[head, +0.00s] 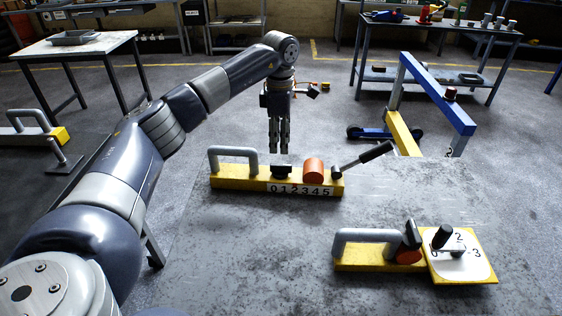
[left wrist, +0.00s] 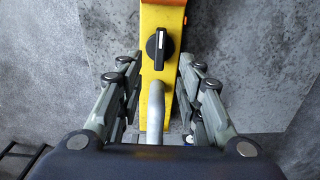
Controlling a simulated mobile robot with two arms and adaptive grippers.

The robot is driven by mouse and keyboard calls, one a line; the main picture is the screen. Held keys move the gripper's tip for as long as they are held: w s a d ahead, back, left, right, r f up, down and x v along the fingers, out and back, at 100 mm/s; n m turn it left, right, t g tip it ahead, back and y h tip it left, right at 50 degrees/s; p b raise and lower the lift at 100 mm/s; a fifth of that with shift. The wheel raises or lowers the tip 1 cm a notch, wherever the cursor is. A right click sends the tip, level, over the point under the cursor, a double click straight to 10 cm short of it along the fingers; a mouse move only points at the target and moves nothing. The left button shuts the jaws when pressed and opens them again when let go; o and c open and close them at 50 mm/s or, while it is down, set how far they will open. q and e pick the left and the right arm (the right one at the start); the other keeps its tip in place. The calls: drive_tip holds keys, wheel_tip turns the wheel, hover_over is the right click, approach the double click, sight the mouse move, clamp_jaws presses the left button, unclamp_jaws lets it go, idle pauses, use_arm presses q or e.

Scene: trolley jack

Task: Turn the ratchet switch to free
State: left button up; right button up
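A black knob (left wrist: 160,48) with a white line sits on a yellow bar (left wrist: 153,20); it looks like the ratchet switch, though no label shows. Its line runs roughly along the bar. In the head view the knob (head: 281,172) is between a grey handle (head: 233,151) and an orange drum (head: 313,170). My left gripper (head: 279,140) points down near the knob, apart from it as far as I can tell. In the left wrist view its fingers (left wrist: 158,72) are spread either side of the bar and hold nothing. My right gripper is not in view.
A lever with a black grip (head: 375,153) rises at the bar's right end. A second yellow unit with a white dial plate (head: 470,265) stands at the table's front right. The grey table (head: 240,250) is bare at front left. A blue and yellow frame (head: 437,95) stands behind.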

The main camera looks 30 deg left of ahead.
sight(280, 165)
use_arm(q)
wheel_tip(280, 165, down, 8)
drive_tip(key=shift+f+p, duration=0.15)
drive_tip(key=shift+p, duration=0.25)
clamp_jaws()
